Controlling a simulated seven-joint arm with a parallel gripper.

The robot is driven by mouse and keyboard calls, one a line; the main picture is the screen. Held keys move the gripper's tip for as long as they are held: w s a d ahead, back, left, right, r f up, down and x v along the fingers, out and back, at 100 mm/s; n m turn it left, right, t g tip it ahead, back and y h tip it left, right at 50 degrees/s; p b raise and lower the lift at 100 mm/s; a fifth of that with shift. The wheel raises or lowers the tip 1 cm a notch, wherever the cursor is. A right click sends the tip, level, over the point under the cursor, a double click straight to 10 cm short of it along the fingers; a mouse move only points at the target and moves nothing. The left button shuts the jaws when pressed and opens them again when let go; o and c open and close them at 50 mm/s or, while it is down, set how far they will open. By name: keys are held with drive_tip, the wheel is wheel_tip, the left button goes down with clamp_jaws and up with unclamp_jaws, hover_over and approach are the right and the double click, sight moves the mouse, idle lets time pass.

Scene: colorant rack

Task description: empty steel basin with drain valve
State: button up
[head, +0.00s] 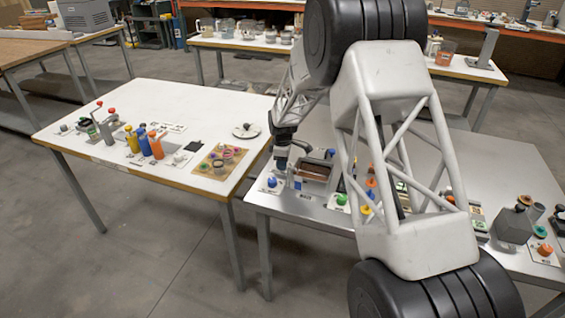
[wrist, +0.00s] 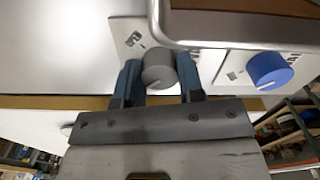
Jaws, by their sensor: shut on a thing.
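The steel basin (head: 312,182) sits at the left end of the metal table, with brown contents showing inside. In the wrist view its rounded rim (wrist: 225,43) crosses the top, and the rest is cut off. My gripper (wrist: 159,72) is shut on a grey knob (wrist: 158,67) with a pale pointer mark, beside the basin rim and in front of a white label plate. In the head view my gripper (head: 281,158) is at the basin's left side, and the grey knob cannot be made out there. I cannot tell from the mark whether the valve is open.
A blue knob (wrist: 269,70) on a white plate is close to my gripper; it also shows in the head view (head: 272,182). Several coloured knobs and a grey container (head: 513,226) stand farther right. A white table (head: 190,95) with bottles adjoins on the left.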

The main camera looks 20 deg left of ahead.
drive_tip(key=shift+m, duration=0.5)
drive_tip(key=m, duration=0.3)
drive_tip(key=shift+m, duration=0.3)
drive_tip(key=m, duration=0.4)
drive_tip(key=shift+m, duration=0.3)
drive_tip(key=m, duration=0.4)
drive_tip(key=shift+w+r+m, duration=0.1)
drive_tip(key=shift+m, duration=2)
drive_tip(key=o, duration=0.9)
